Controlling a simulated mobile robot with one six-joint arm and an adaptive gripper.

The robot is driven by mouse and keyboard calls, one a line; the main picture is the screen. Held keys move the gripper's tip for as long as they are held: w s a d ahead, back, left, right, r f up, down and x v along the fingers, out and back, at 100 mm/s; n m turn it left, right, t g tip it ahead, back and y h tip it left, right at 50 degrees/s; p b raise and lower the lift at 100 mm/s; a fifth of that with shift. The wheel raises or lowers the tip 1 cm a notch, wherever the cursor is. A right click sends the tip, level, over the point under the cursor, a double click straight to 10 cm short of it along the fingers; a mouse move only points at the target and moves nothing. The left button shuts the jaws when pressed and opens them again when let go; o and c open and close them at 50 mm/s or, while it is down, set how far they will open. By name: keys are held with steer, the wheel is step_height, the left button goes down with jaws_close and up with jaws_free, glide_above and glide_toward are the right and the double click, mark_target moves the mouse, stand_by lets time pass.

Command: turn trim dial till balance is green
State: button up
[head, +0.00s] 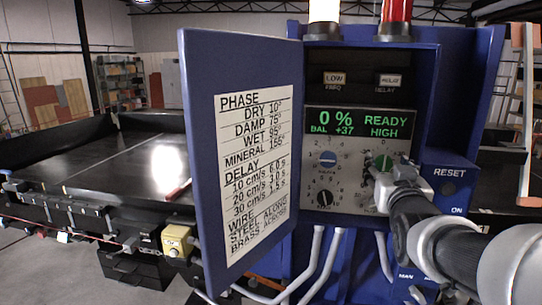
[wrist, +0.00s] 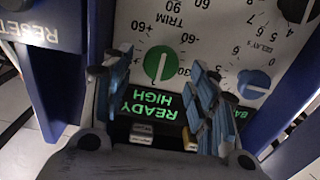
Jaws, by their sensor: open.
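The trim dial (head: 383,162) is a green knob with a white line at the right of the control panel. The wrist view shows it upside down, with its line near vertical (wrist: 160,63). The display (head: 360,122) above reads "0 %", "BAL +37" and "READY HIGH", all in green letters. My gripper (head: 382,176) is at the panel's right side, partly over the dial's lower edge in the head view. In the wrist view its open fingers (wrist: 158,68) stand to either side of the dial with gaps. I cannot tell whether they reach its depth.
A blue dial (head: 327,159) and a black dial (head: 324,198) sit left on the panel. The open cabinet door (head: 240,150) carries a settings chart. A RESET box (head: 450,180) is close on the right. A dark conveyor (head: 110,165) lies at left.

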steer(key=shift+x, duration=0.8)
steer(key=shift+c, duration=0.3)
steer(key=c, duration=1)
steer(key=shift+b, duration=0.3)
